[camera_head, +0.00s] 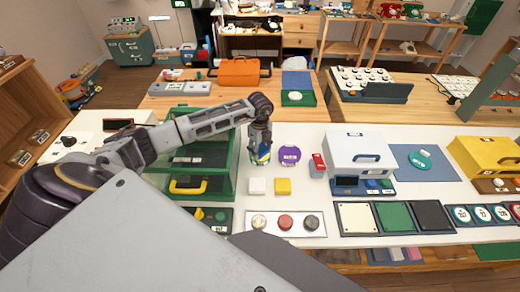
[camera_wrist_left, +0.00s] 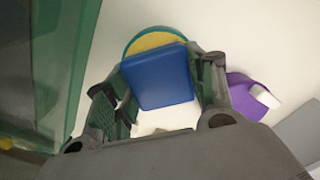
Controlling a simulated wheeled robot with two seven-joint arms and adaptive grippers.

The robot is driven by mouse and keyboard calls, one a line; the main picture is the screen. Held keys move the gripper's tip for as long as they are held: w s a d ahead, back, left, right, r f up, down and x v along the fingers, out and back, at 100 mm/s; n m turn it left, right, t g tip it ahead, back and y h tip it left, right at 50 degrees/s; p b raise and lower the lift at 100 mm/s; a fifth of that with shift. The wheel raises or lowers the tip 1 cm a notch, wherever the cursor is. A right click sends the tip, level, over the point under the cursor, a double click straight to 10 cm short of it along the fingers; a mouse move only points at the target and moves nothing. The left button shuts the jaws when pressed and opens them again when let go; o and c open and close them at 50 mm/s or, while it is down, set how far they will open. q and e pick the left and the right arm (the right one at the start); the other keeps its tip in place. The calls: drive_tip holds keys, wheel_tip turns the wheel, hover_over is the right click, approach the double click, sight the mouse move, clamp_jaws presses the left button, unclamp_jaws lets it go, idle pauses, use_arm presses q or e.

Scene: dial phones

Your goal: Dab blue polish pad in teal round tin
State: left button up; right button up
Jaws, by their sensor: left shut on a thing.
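My left gripper (camera_head: 261,148) is over the white table, right of the green case, and points down. It is shut on the blue polish pad (camera_wrist_left: 158,77), a square block between its two fingers in the left wrist view. The teal round tin (camera_wrist_left: 130,44) shows behind the pad there, with a teal rim and a yellow inside. The pad covers part of the tin. I cannot tell whether pad and tin touch. In the head view the gripper hides most of both. My right gripper is not in view.
A purple round tin (camera_head: 290,155) stands just right of the gripper; the green case (camera_head: 232,160) is close on its left. A white block (camera_head: 257,186) and a yellow block (camera_head: 283,187) lie in front. A red object (camera_head: 318,165) and white box (camera_head: 358,148) stand further right.

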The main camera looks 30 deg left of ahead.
sight(260, 149)
use_arm(q)
drive_tip(key=shift+r+p, duration=1.3)
drive_tip(key=shift+r, duration=0.55)
drive_tip(key=shift+r+p, duration=1.05)
drive_tip(key=shift+r, duration=0.55)
